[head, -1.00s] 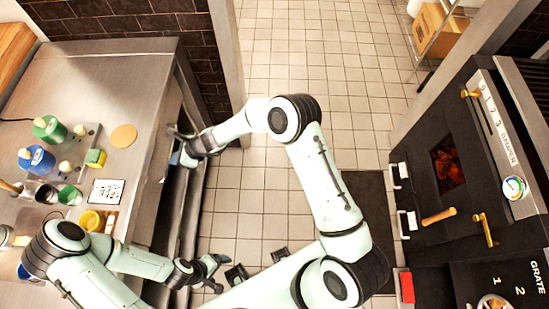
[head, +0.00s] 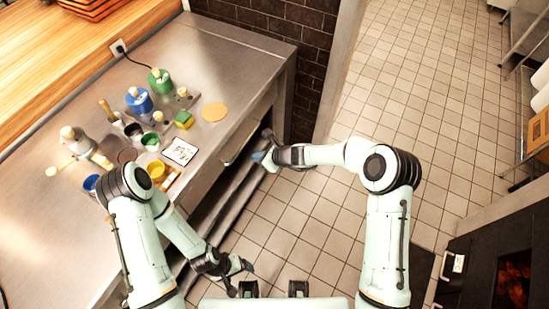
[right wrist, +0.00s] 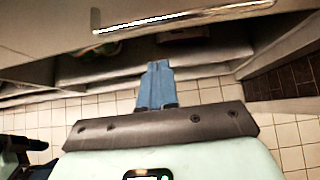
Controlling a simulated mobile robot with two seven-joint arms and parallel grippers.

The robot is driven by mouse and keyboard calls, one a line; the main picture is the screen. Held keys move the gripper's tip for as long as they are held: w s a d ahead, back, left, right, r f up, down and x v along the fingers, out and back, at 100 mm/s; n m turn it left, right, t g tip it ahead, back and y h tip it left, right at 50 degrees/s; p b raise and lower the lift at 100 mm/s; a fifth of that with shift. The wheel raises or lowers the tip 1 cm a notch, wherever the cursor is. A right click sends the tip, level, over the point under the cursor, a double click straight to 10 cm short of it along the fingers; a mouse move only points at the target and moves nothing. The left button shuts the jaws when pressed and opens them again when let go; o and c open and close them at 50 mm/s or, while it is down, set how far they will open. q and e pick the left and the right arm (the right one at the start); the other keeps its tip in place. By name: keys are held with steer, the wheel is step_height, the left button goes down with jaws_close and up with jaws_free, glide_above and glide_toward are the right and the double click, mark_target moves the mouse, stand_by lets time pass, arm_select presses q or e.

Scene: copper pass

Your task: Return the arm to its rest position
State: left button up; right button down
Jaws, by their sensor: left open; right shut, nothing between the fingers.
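My right gripper (head: 267,152) is at the front of the steel counter (head: 250,50), beside the open shelf space below its top. In the right wrist view its blue fingers (right wrist: 156,86) are together with nothing between them, and a drawer front with a metal handle (right wrist: 180,18) crosses above them. My left gripper (head: 240,275) is low in front of the counter, over the floor, open and empty. My right arm (head: 385,220) is bent at the elbow and reaches left to the counter.
A black oven (head: 490,270) is at the lower right. The tiled floor (head: 400,100) between is clear.

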steer(key=v, duration=1)
steer(key=s+d+f+n+g+h, duration=0.2)
steer(key=s+d+f+n, duration=0.25)
steer(key=s+f, duration=0.4)
steer(key=s+d+f+n+g+h, duration=0.2)
steer(key=s+d+f+n, duration=0.25)
steer(key=s+f, duration=0.35)
steer(key=s+d+f+n, duration=0.1)
steer(key=s+f+n, duration=0.1)
steer(key=s+n, duration=0.3)
steer(key=s+d+f+n+g, duration=0.1)
steer(key=s+f+n, duration=0.2)
steer(key=s+n, duration=0.3)
steer(key=s, duration=0.4)
steer(key=shift+s+f+g+h, duration=0.15)
steer(key=shift+f+g+h, duration=0.15)
steer(key=shift+h, duration=0.1)
